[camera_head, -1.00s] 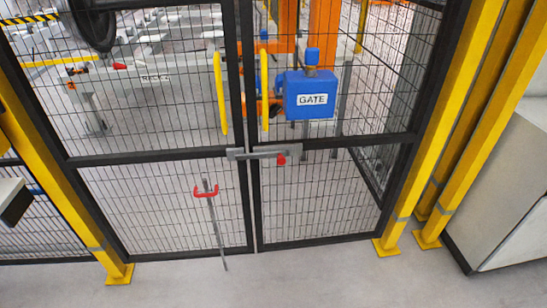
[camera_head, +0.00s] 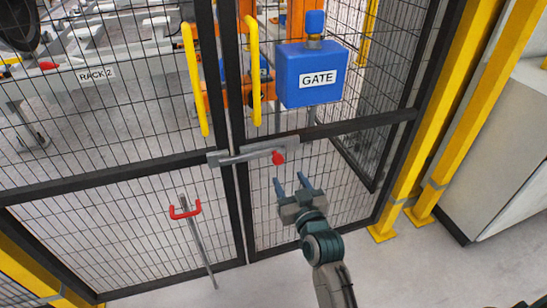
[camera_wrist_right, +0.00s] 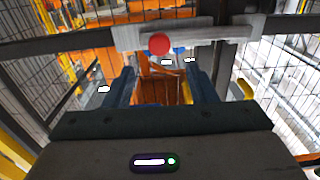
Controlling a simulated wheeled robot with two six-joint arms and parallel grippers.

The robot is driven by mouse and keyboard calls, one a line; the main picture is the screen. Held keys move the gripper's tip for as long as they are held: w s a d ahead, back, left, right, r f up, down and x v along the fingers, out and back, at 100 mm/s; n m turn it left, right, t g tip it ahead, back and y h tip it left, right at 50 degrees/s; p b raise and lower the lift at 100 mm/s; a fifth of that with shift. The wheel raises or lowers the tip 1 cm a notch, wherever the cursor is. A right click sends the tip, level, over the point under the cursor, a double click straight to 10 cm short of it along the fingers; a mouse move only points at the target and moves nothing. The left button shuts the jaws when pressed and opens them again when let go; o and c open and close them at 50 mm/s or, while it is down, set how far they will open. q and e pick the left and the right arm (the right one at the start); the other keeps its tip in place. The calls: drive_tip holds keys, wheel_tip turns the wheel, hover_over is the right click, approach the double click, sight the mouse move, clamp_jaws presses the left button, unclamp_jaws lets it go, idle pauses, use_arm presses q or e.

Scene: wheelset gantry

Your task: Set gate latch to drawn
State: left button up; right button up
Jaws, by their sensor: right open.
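The gate latch (camera_head: 246,153) is a grey bar lying across the meeting edges of the two mesh gate leaves, with a red knob (camera_head: 278,157) near its right end. The bar spans the gap between the leaves. My right gripper (camera_head: 293,182) is open and empty, just below and right of the knob, apart from it in the head view. In the right wrist view the red knob (camera_wrist_right: 159,44) shows ahead, above and between the open fingers (camera_wrist_right: 160,85), with the latch bar (camera_wrist_right: 190,38) behind it. My left gripper is not in view.
Two yellow handles (camera_head: 254,70) stand above the latch. A blue box labelled GATE (camera_head: 310,78) hangs right of them. A grey rod with a red fork (camera_head: 185,210) stands at the left leaf. Yellow posts (camera_head: 470,120) and a pale cabinet (camera_head: 500,160) are at the right.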

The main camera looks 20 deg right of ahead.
sight(281, 160)
drive_tip(key=w, duration=0.9)
drive_tip(key=shift+w+a, duration=0.15)
drive_tip(key=shift+w, duration=0.25)
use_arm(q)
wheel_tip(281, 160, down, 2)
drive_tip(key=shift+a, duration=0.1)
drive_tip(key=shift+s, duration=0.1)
